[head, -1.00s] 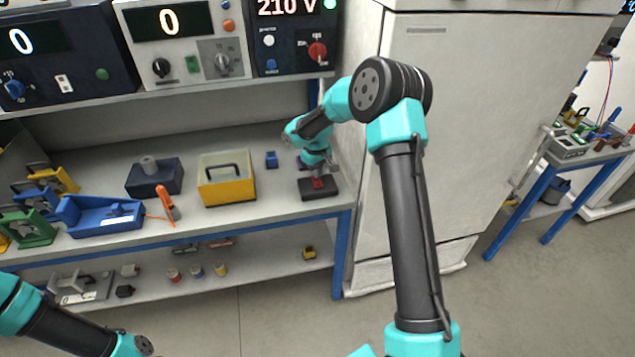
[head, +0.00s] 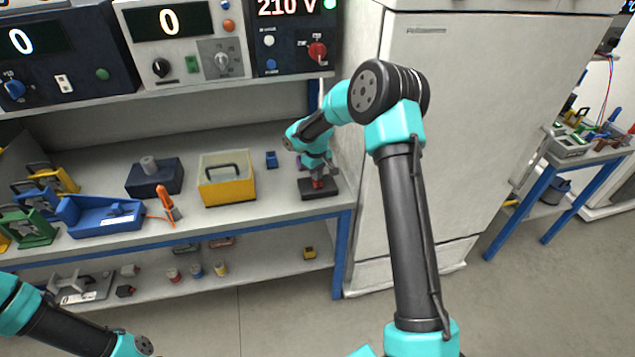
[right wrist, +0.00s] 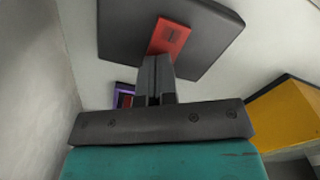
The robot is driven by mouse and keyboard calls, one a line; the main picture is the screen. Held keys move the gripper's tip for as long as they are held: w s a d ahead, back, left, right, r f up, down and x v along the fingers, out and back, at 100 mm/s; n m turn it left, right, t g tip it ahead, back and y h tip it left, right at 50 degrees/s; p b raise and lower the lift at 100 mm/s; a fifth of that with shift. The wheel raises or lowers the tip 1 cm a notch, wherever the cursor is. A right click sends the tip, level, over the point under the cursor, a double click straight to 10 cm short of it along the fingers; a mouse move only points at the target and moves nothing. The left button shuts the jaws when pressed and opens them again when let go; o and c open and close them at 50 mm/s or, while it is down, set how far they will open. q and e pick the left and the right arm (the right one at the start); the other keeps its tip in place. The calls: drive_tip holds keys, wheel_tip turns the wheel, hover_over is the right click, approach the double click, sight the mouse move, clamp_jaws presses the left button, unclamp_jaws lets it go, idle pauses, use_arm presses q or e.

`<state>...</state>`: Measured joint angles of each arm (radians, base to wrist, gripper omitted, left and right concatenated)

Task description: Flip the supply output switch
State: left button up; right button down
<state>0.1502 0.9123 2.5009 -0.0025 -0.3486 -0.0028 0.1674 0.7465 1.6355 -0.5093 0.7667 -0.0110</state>
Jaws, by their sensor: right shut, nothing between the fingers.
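A dark, flat box (head: 318,194) with a red switch (head: 318,183) on top lies near the right end of the bench shelf. In the right wrist view the dark box (right wrist: 208,40) and the red switch (right wrist: 170,37) show just beyond my right gripper's fingertips (right wrist: 155,60). The fingers are shut and empty, and they overlap the near edge of the switch in that view. I cannot tell whether they touch it. In the head view my right gripper (head: 316,172) is above the switch and partly hides it. My left arm shows at the lower left; its gripper is out of the frame.
A yellow box (head: 227,188) with a handle stands left of the dark box, and a small blue block (head: 271,160) lies between them, farther back. A small purple-framed item (right wrist: 124,97) is beside my right gripper. Instrument panels, one reading 210 V (head: 290,6), stand above. A white cabinet (head: 450,120) is at right.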

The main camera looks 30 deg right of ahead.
drive_tip(key=shift+f, duration=0.15)
drive_tip(key=shift+r, duration=3.5)
